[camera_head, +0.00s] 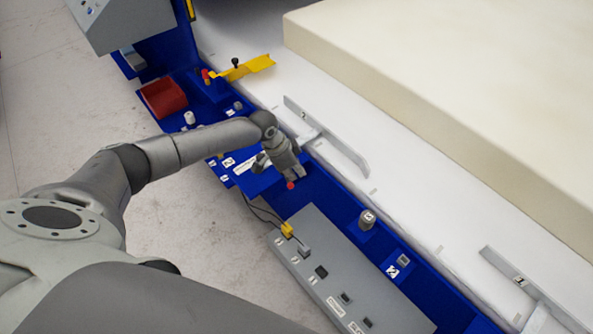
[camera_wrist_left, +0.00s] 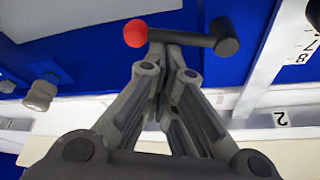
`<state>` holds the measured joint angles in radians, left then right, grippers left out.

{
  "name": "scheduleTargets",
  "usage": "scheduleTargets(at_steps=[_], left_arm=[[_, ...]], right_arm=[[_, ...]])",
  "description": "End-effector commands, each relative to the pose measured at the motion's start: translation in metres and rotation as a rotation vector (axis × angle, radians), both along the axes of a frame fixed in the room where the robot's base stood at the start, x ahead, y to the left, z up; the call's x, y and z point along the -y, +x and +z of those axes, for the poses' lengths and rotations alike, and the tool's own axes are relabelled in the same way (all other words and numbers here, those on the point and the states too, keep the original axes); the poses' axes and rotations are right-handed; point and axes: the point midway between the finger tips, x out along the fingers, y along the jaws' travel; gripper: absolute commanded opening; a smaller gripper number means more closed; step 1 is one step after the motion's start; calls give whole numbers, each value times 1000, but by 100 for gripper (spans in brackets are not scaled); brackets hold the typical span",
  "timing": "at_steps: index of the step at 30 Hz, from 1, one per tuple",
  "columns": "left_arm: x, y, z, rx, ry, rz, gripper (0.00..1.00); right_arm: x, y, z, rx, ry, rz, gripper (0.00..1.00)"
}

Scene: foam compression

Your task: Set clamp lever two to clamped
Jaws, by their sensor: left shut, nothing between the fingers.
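The clamp lever, a dark bar with a red ball on its end, sits on the blue frame. Its red ball (camera_head: 291,185) shows just below my left gripper (camera_head: 287,174) in the head view, where the gripper hides most of the bar. In the left wrist view the lever (camera_wrist_left: 182,37) lies crosswise, with the ball at left and a black round pivot at right. My left gripper (camera_wrist_left: 172,62) is shut and empty, its fingertips right at the bar; I cannot tell whether they touch. My right gripper is not in view.
A grey clamp bar (camera_head: 340,149) marked 2 lies on the white table beside the blue frame (camera_head: 325,203). A large cream foam block (camera_head: 470,70) is on the table. A grey control box (camera_head: 345,275), a red bin (camera_head: 163,97) and a yellow bracket (camera_head: 248,68) are nearby.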

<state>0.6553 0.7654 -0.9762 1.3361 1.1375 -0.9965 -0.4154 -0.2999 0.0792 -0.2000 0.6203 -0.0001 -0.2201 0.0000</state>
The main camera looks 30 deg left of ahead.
Motion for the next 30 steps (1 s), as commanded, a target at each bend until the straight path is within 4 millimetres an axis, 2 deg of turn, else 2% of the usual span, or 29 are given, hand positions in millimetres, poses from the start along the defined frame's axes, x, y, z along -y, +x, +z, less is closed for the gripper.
scheduleTargets(at_steps=[18,30], left_arm=[[-18,-26,-5,-2,0,-564,0],[-36,-35,-3,0,0,-924,0]], right_arm=[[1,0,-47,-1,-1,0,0],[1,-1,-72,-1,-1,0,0]])
